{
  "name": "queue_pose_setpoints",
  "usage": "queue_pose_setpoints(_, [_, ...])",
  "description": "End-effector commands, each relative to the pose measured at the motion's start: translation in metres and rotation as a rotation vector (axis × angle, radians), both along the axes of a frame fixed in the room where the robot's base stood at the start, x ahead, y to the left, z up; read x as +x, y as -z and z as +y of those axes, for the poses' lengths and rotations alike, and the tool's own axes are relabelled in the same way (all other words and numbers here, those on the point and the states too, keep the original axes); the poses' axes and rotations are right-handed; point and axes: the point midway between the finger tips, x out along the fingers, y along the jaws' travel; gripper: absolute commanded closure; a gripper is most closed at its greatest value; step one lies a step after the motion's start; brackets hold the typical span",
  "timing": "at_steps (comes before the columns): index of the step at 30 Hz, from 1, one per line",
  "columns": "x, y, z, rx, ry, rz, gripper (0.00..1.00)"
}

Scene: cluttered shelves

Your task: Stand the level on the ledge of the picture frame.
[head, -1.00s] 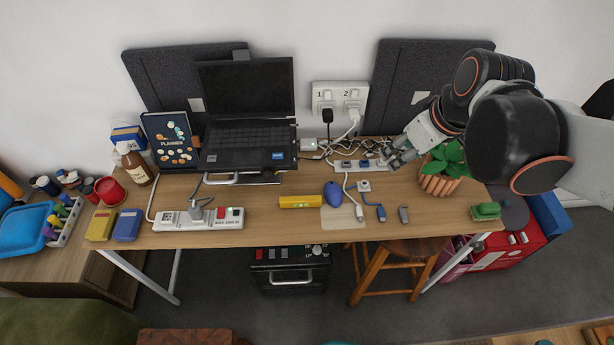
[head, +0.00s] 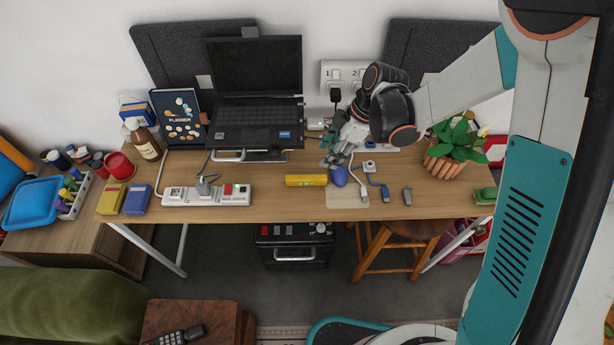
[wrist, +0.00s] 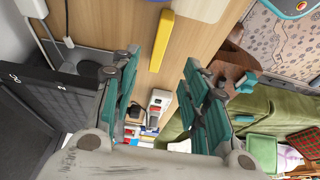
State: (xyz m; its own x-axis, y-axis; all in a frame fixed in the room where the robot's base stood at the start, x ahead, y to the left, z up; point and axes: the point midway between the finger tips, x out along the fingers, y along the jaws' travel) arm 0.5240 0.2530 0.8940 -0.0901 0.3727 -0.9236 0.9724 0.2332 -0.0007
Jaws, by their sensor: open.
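The level is a yellow bar (head: 306,180) lying flat on the desk near its front edge, left of a blue mouse. It also shows in the wrist view (wrist: 161,40), ahead of and between my fingers. My gripper (head: 330,153) is above the desk, behind and a little to the right of the level. In the wrist view my gripper (wrist: 162,95) has its teal fingers wide apart with nothing between them. I cannot make out a picture frame or its ledge in these views.
A blue mouse (head: 339,176) lies right beside the level. A laptop (head: 255,95) stands behind, a power strip (head: 206,194) to the left, and a potted plant (head: 455,150) to the right. Cables and small plugs lie right of the mouse.

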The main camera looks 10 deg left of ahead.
Motion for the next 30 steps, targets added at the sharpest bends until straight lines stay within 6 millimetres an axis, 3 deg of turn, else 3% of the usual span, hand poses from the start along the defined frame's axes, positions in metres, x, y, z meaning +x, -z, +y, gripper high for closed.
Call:
queue_pose_setpoints(10, [-0.005,0.060,0.023,0.000,-0.001,0.000,0.58])
queue_pose_setpoints(20, [-0.008,0.079,0.032,-0.001,0.000,0.000,0.58])
queue_pose_setpoints(30, [-0.013,0.119,0.051,-0.001,0.000,-0.001,0.58])
